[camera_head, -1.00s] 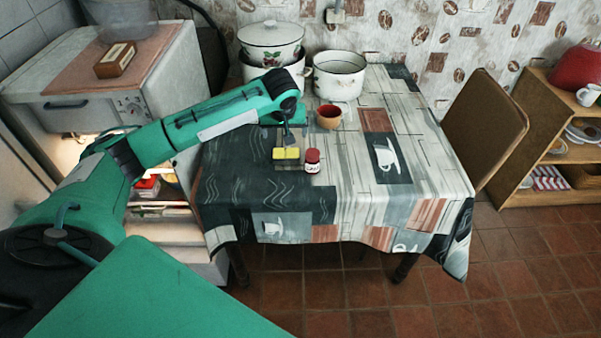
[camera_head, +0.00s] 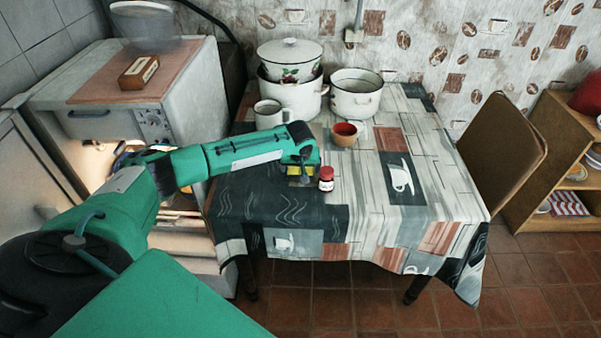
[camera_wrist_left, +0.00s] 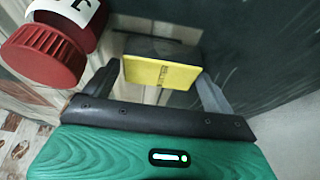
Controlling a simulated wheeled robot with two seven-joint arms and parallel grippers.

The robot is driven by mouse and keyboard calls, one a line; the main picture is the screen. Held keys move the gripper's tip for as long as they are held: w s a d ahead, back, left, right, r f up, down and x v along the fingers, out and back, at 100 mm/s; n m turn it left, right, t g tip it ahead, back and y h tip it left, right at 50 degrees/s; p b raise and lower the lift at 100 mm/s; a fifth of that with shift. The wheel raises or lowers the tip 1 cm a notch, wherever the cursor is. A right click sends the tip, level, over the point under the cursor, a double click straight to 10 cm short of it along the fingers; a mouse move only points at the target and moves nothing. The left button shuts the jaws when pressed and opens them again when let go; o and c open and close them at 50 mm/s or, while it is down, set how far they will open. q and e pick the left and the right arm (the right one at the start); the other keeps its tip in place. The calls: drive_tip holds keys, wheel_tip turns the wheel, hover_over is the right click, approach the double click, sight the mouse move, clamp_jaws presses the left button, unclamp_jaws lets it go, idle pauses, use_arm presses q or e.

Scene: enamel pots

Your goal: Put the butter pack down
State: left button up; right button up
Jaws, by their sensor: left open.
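The yellow butter pack (camera_wrist_left: 160,74) is between the two fingers of my left gripper (camera_wrist_left: 161,80) in the left wrist view. The fingers are open, one at each end of the pack, and I cannot tell whether either touches it. In the head view my left gripper (camera_head: 302,180) is low over the dark part of the tablecloth and hides most of the pack; only a sliver of yellow shows. The pack seems to be at or close to the table surface. My right gripper is not in view.
A red-lidded jar (camera_head: 326,178) stands close to the right of the gripper; it also shows in the wrist view (camera_wrist_left: 45,52). Behind are a grey mug (camera_head: 270,112), a red-brown cup (camera_head: 344,134) and enamel pots (camera_head: 357,95). The tablecloth's right side (camera_head: 440,200) is clear.

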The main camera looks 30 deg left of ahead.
use_arm(q)
drive_tip(key=shift+f, duration=0.15)
drive_tip(key=c, duration=0.7)
drive_tip(key=shift+c, duration=1.2)
